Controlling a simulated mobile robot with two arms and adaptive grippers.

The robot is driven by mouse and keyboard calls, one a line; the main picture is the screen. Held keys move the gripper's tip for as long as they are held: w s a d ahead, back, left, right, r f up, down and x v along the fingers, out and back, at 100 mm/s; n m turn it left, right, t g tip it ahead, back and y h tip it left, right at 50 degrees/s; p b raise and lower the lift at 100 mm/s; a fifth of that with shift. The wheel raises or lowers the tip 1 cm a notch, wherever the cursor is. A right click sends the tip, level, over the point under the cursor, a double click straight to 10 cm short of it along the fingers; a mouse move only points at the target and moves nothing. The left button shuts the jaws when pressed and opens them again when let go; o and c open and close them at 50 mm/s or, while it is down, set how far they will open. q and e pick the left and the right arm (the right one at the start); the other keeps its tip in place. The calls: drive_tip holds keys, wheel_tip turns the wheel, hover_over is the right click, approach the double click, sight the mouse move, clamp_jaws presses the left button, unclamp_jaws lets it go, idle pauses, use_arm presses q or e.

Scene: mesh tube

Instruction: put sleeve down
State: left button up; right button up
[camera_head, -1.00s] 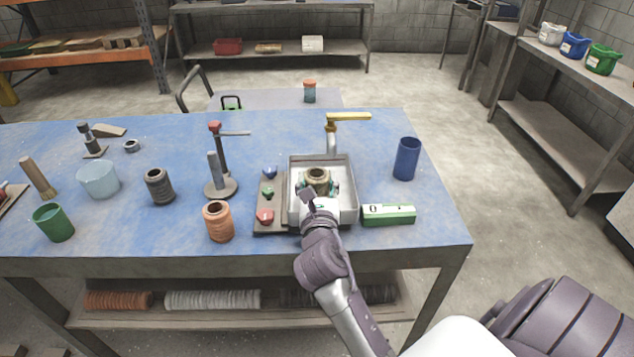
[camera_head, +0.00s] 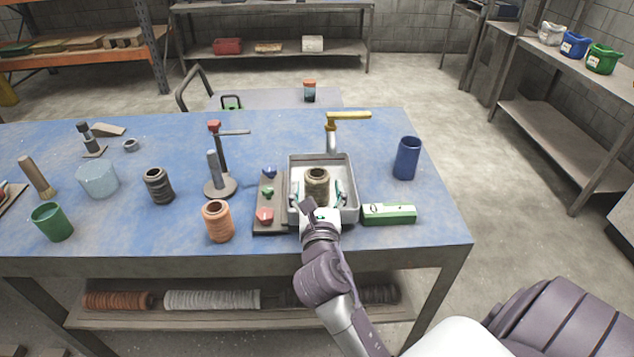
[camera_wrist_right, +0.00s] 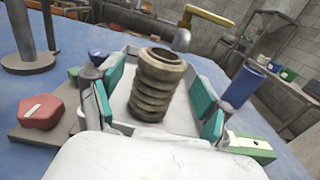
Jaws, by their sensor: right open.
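The sleeve (camera_head: 317,183) is a ribbed, olive-brown tube. It stands upright in the grey square basin (camera_head: 350,212) under the yellow-handled tap. It also shows in the right wrist view (camera_wrist_right: 156,85), where its open top and ribs are clear. My right gripper (camera_head: 318,197) is at the basin's near side, its teal-padded fingers spread on either side of the sleeve. In the right wrist view my right gripper (camera_wrist_right: 158,100) is open, with visible gaps between the pads and the sleeve. The sleeve's base is partly hidden in the head view. My left gripper is not in view.
The tap (camera_head: 333,135) stands behind the basin. A board with coloured knobs (camera_head: 268,226) is left of it, a green-and-white box (camera_head: 388,214) right, and a blue cup (camera_head: 407,158) farther right. An orange ribbed sleeve (camera_head: 218,221) and a dark one (camera_head: 158,186) stand left.

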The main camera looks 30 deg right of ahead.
drive_tip(key=b+v, duration=0.1)
drive_tip(key=v, duration=0.8)
